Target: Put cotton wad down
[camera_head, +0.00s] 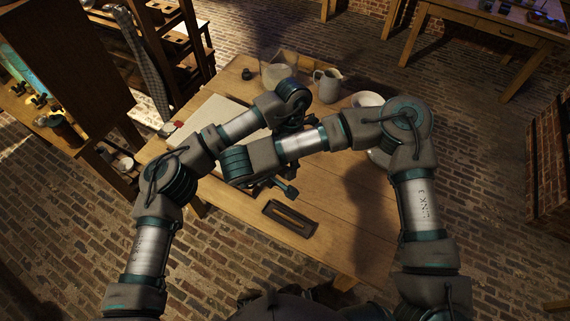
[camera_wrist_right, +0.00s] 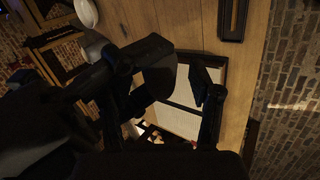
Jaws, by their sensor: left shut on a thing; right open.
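My left gripper (camera_head: 290,123) is over the middle of the wooden table, mostly hidden behind the two forearms. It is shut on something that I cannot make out. My right gripper (camera_head: 283,188) is open near the front of the table, beside the white board; in the right wrist view its dark fingers (camera_wrist_right: 182,80) stand apart with nothing clear between them. I cannot pick out the cotton wad in either view; the arms cover much of the table.
A white board (camera_head: 205,123) lies on the table's left part. A dark slotted tray (camera_head: 272,213) lies near the front edge. A glass container (camera_head: 272,75), a pitcher (camera_head: 327,86) and a white bowl (camera_head: 366,99) stand at the back. The front right tabletop is clear.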

